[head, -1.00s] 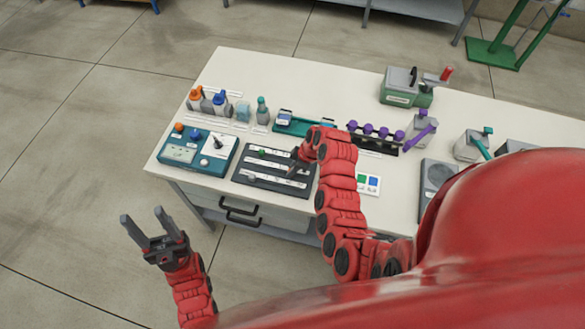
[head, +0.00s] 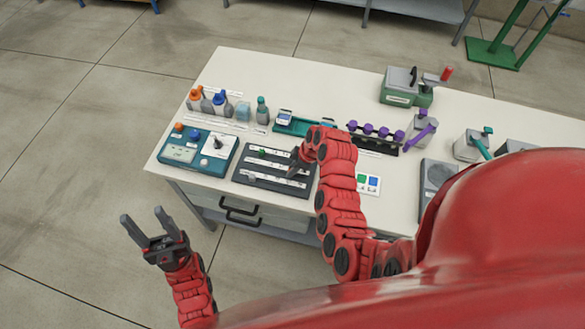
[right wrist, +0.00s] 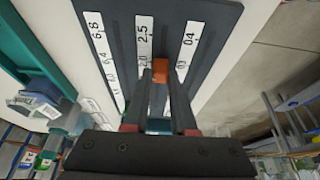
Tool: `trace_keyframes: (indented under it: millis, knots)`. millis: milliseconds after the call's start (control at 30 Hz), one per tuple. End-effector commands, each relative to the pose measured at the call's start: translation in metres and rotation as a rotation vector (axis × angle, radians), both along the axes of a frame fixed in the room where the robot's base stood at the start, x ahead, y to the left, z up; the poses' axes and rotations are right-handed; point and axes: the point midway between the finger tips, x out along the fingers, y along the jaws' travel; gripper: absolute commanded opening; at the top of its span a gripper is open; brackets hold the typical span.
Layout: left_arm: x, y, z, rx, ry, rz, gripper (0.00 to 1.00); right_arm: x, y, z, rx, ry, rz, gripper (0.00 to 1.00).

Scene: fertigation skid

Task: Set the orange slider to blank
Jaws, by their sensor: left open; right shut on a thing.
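The dark slider panel (head: 245,178) lies on the table near its front edge, with white scale strips along its slots. In the right wrist view the panel (right wrist: 205,18) shows scales with numbers such as 6.8, 2.5 and 04. The orange slider (right wrist: 160,70) stands in the slot beside the 2.5 scale. My right gripper (right wrist: 162,78) is shut on the orange slider, which shows between its fingertips. In the head view my right gripper (head: 294,168) is over the panel's right part and hides the slider. My left gripper (head: 143,214) is open and empty, off the table's front edge.
A teal control box (head: 200,150) sits left of the panel. Bottles (head: 220,103) and a teal tray (head: 292,124) stand behind it. A rack with purple knobs (head: 375,135) and a card with coloured squares (head: 368,184) are to the right.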

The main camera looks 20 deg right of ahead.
Motion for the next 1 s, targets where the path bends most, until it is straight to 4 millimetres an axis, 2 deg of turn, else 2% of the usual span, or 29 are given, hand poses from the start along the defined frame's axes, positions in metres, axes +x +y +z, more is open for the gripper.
trace_keyframes:
  millis: [500, 667, 800, 1000]
  knots:
    - [0.000, 0.000, -0.004, 0.000, 0.000, 0.000, 0.55, 0.003, 0.003, -0.002, -0.001, -0.001, 0.001, 0.00]
    - [0.000, 0.000, -0.028, 0.000, 0.000, 0.000, 0.55, 0.022, 0.032, -0.007, -0.002, -0.006, 0.008, 0.00]
    - [0.000, 0.000, -0.052, 0.000, 0.000, 0.000, 0.55, 0.044, 0.066, -0.008, 0.000, -0.004, 0.009, 0.00]
    - [0.000, 0.000, -0.070, 0.000, 0.000, 0.000, 0.55, 0.066, 0.097, -0.004, 0.000, -0.004, 0.003, 0.00]
